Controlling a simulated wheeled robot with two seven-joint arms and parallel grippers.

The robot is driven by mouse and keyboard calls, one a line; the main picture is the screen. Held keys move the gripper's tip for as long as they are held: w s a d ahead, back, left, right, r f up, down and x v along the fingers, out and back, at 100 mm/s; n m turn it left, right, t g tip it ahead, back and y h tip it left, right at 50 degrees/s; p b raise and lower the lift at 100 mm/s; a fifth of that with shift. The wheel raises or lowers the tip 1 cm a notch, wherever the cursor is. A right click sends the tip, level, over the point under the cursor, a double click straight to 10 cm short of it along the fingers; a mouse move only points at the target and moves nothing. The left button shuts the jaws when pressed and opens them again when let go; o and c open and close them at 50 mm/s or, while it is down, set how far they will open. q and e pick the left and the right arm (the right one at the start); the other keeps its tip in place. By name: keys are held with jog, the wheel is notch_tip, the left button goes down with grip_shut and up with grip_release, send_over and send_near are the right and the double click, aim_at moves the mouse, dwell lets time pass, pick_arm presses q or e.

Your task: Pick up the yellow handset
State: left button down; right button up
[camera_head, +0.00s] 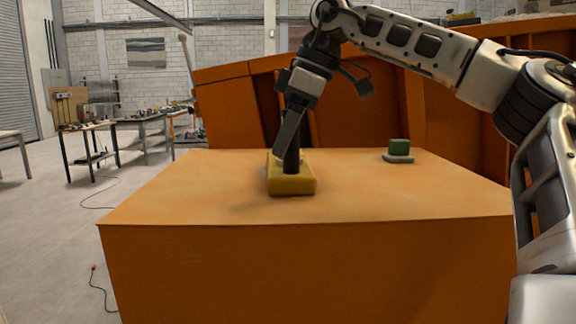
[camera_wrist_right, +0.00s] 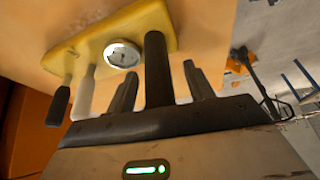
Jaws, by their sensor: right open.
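The yellow handset (camera_head: 292,187) lies on the orange table top, left of its middle in the head view. In the right wrist view the handset (camera_wrist_right: 98,38) shows a round silver key-like part (camera_wrist_right: 122,53) and a thick black post (camera_wrist_right: 157,65) standing up from it. My right gripper (camera_head: 285,150) reaches down over the handset from above. In the wrist view its open fingers (camera_wrist_right: 160,82) appear on both sides of the black post. I cannot tell whether they touch it. My left gripper is not in view.
A green block (camera_head: 399,145) on a grey base (camera_head: 398,158) stands at the back right of the orange table (camera_head: 220,200). A tall orange wall (camera_head: 222,110) rises behind. The table's front and left are clear. Workbenches (camera_head: 90,126) stand far left.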

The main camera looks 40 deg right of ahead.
grip_shut()
jog(key=shift+r, duration=0.15)
